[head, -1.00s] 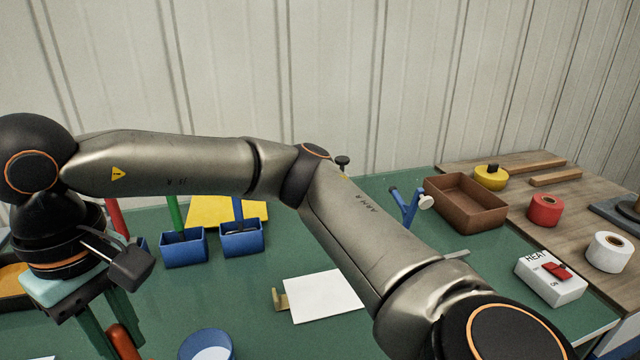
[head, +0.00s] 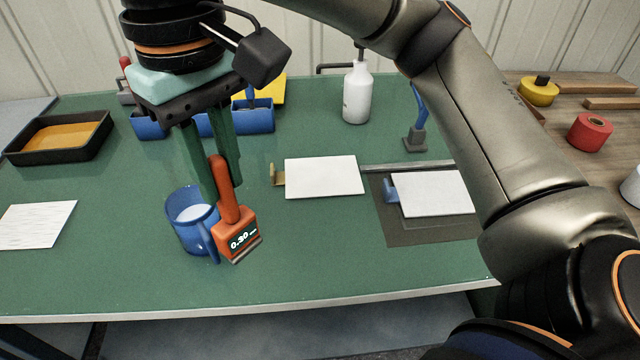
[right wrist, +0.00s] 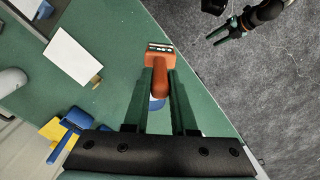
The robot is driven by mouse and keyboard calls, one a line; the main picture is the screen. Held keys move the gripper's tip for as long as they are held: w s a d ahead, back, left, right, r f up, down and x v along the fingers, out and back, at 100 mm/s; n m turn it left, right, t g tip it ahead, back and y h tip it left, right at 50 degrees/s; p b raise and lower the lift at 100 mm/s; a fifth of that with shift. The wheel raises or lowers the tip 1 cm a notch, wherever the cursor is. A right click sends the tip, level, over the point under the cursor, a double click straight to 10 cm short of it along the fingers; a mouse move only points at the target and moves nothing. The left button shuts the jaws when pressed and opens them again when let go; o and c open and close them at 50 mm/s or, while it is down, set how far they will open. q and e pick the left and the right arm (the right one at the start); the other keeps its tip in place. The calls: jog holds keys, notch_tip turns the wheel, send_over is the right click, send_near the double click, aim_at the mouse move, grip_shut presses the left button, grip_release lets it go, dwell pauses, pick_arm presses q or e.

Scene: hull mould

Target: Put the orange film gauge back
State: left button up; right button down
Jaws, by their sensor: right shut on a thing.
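The orange film gauge (head: 238,232) has a slim handle and a square head with a display reading about 0.30. My right gripper (head: 222,165) is shut on its handle, with the head hanging down over the green table. In the head view the gauge overlaps the right side of a blue mug (head: 184,206); I cannot tell whether they touch. The gauge (right wrist: 159,54) also shows between the green fingers in the right wrist view. My left gripper (right wrist: 228,30) is in that view's top right, empty, its fingers apart; it is outside the head view.
White panels (head: 324,177) (head: 433,194) lie at the middle and right. A white bottle (head: 357,95), blue bins (head: 253,117) and a black tray (head: 50,144) stand farther back. A white sheet (head: 35,224) lies left. The table's front strip is clear.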

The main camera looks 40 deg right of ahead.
jog(key=w+d+f+b, duration=0.1)
jog(key=w+d+f, duration=0.2)
jog(key=d+f, duration=0.9)
jog(key=shift+d+f, duration=0.2)
jog(key=shift+f, duration=0.05)
jog(key=shift+f+b, duration=0.25)
jog(key=shift+b, duration=0.1)
jog(key=c, duration=0.7)
grip_release()
jog(key=shift+c, duration=0.2)
jog(key=shift+r, duration=0.15)
